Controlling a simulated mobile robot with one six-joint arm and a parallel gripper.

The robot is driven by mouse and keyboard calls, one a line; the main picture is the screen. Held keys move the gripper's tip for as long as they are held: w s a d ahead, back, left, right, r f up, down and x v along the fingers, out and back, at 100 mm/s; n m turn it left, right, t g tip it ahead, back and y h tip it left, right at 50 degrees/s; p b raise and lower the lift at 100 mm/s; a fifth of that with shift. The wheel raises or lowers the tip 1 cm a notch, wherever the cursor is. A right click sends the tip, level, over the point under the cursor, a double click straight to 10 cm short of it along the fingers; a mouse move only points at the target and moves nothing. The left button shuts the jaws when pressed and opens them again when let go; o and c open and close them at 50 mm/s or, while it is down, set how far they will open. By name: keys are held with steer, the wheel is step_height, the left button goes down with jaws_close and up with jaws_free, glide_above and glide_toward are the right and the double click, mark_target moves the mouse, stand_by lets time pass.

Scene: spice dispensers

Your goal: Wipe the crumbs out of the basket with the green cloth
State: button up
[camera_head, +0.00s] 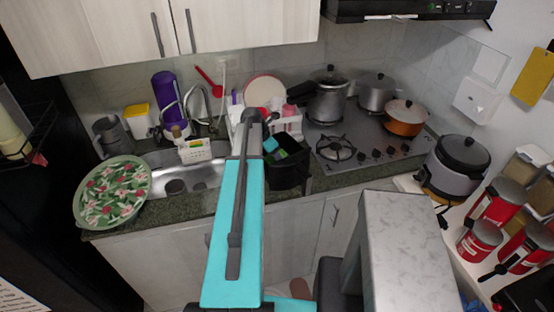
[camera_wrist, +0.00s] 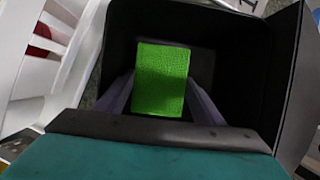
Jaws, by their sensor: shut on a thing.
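The black basket (camera_head: 290,174) stands on the counter between the sink and the stove. In the wrist view its dark inner wall (camera_wrist: 235,55) surrounds my gripper (camera_wrist: 160,88). The green cloth (camera_wrist: 161,75) is between my two grey fingers, which are shut on it. The cloth is inside the basket's opening; I cannot tell whether it touches the floor. I see no crumbs; the cloth and the shadow hide much of the basket's floor.
A white rack (camera_head: 291,127) stands right behind the basket. The sink (camera_head: 187,180) with a tall faucet is to the left, beside a floral green tray (camera_head: 113,192). The stove (camera_head: 368,146) with several pots is to the right. Cabinets hang above.

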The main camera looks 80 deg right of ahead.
steer(key=shift+w+d, duration=0.35)
steer(key=shift+d, duration=0.05)
steer(key=shift+s+a+f, duration=0.15)
steer(key=shift+s+a, duration=1.05)
steer(key=shift+a, duration=0.2)
step_height(320, 180, up, 15)
stand_by(2.0)
steer(key=shift+d, duration=0.1)
stand_by(0.5)
